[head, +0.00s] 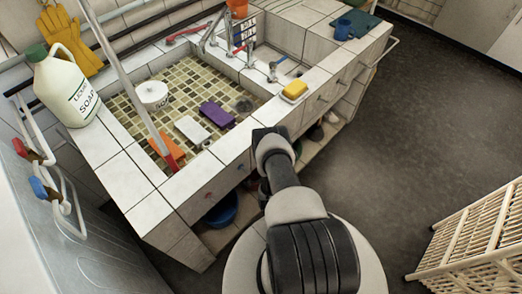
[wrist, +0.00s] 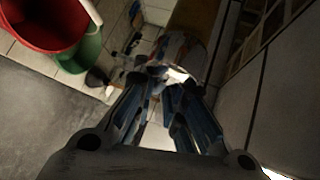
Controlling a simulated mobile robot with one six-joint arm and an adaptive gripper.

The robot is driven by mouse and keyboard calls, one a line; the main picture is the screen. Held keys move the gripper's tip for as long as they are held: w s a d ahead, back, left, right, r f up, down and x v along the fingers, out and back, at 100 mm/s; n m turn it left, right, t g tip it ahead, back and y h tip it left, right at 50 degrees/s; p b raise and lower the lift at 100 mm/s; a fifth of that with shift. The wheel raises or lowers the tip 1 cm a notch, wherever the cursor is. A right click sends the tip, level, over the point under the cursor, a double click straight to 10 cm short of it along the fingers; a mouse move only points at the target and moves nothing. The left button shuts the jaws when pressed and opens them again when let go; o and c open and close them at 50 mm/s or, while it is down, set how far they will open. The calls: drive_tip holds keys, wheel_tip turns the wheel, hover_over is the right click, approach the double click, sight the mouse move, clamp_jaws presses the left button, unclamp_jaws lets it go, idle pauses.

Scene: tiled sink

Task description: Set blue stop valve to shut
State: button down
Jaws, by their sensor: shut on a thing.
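A blue-handled valve (head: 38,187) sits on white pipes at the far left in the head view, below a red-handled one. My arm reaches to the sink's front, well to the right of these two valves. My gripper is hidden behind my arm in the head view. In the wrist view, my gripper (wrist: 165,80) has its dark, bluish fingers closed in on something pale at their tips. What they hold is mostly hidden and too dark to make out. I cannot tell whether it is a blue stop valve.
In the wrist view, a red bucket (wrist: 40,22) and a green bucket (wrist: 80,52) stand at upper left. The tiled sink counter (head: 230,140) overhangs a low shelf with a blue basin (head: 221,210). A slatted rack (head: 475,240) stands at right; the floor (head: 420,130) beyond is clear.

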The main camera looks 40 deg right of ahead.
drive_tip(key=shift+w+a+r, duration=0.1)
drive_tip(key=shift+w, duration=0.05)
drive_tip(key=c, duration=1.6)
unclamp_jaws()
drive_tip(key=shift+c, duration=0.2)
drive_tip(key=v, duration=1.2)
